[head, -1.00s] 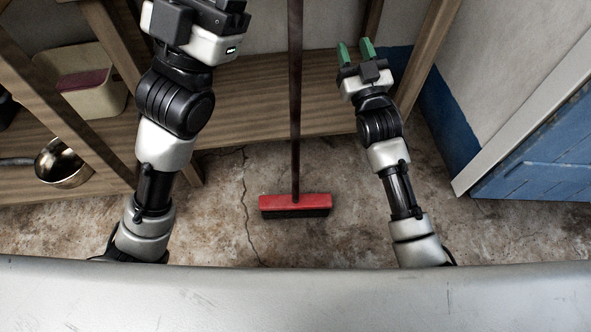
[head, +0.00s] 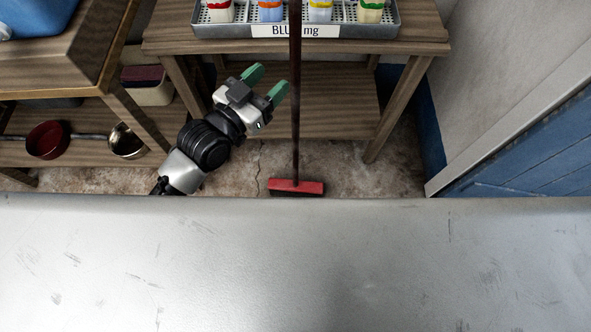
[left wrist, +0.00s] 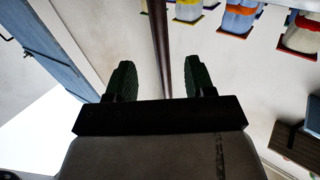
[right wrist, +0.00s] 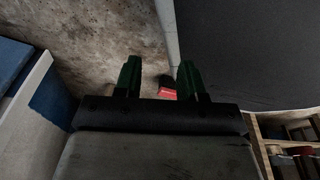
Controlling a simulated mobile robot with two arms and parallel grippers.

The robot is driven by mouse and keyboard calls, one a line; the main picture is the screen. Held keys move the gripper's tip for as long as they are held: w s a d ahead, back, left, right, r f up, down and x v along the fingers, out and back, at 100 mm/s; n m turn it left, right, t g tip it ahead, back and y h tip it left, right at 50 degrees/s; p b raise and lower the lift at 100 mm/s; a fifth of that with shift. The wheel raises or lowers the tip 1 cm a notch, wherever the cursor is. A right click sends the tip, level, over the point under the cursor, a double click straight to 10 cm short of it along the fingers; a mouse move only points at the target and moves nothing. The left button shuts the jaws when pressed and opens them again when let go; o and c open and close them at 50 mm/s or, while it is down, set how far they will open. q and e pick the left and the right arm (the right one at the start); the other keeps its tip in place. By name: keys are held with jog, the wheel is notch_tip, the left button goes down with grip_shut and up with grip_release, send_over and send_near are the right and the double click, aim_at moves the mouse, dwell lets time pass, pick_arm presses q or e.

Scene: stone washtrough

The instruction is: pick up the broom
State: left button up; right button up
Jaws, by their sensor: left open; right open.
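The broom stands upright, its dark handle (head: 296,110) rising past the table edge and its red head (head: 296,187) on the floor. My left gripper (head: 265,84) is open and empty, left of the handle, its green fingers angled up and right towards it, with a small gap in the head view. In the left wrist view the handle (left wrist: 162,45) shows between the two open fingers (left wrist: 160,64); its depth there is unclear. My right gripper (right wrist: 159,62) is open and empty, outside the head view. A bit of the red broom head (right wrist: 167,93) shows between its fingers.
A wooden table (head: 425,47) behind the broom carries a metal tray (head: 225,31) with several coloured-lid containers. A blue door (head: 530,150) is at right.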

aim_at(292, 61)
pick_arm(q)
jog(key=x, duration=0.4)
jog(key=shift+w+d+f, duration=0.25)
jog(key=shift+d+f, duration=0.05)
jog(key=shift+f, duration=0.05)
jog(key=x, duration=0.5)
jog(key=shift+w, duration=0.35)
pick_arm(e)
jog(key=shift+g, duration=0.5)
jog(key=s, duration=0.2)
jog(key=s+d+r, duration=0.1)
jog(key=s, duration=0.1)
pick_arm(q)
jog(key=c, duration=0.9)
grip_shut()
pick_arm(e)
jog(key=shift+a, duration=0.1)
pick_arm(q)
jog(key=shift+r, duration=0.1)
